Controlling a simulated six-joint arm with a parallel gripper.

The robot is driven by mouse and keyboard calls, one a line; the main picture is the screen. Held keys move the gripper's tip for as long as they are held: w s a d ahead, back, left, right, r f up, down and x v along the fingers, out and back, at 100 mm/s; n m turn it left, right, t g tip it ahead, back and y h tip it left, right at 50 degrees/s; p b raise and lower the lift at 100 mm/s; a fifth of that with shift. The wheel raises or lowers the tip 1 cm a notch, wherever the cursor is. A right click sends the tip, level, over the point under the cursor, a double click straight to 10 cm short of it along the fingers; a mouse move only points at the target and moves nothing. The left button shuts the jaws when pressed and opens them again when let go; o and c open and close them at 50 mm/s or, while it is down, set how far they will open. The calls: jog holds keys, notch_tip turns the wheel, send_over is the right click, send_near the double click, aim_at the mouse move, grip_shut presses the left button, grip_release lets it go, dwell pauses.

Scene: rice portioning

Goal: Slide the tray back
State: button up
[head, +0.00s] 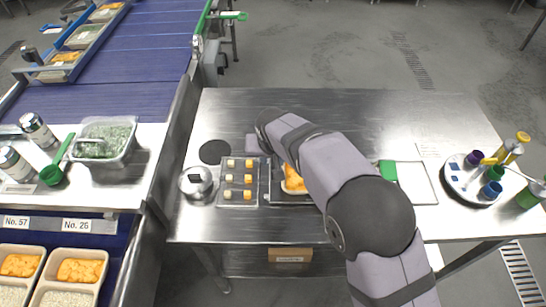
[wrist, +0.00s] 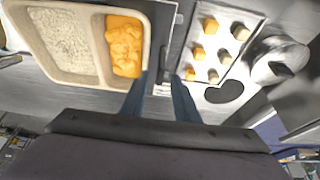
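A beige two-compartment tray (wrist: 97,55) fills the upper left of the wrist view. It holds white rice on the left and orange food on the right. In the head view, the tray (head: 296,190) is mostly hidden under my arm, with only part of its orange side showing. In the head view the fingers are hidden by my arm.
A board with several yellow and pale cubes (head: 238,180) lies left of the tray, with a round metal container (head: 196,181) beyond it. A white board (head: 415,183) and a round holder with coloured bottles (head: 474,180) stand right. The table's back is clear.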

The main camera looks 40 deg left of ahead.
jog(key=shift+x, duration=0.95)
jog(key=shift+c, duration=0.7)
grip_shut()
jog(key=w+d+b, duration=0.1)
jog(key=w+d, duration=0.4)
jog(key=shift+w+d, duration=0.2)
jog(key=shift+w, duration=0.05)
jog(key=shift+o, duration=0.7)
grip_release()
jog(key=shift+s, duration=0.1)
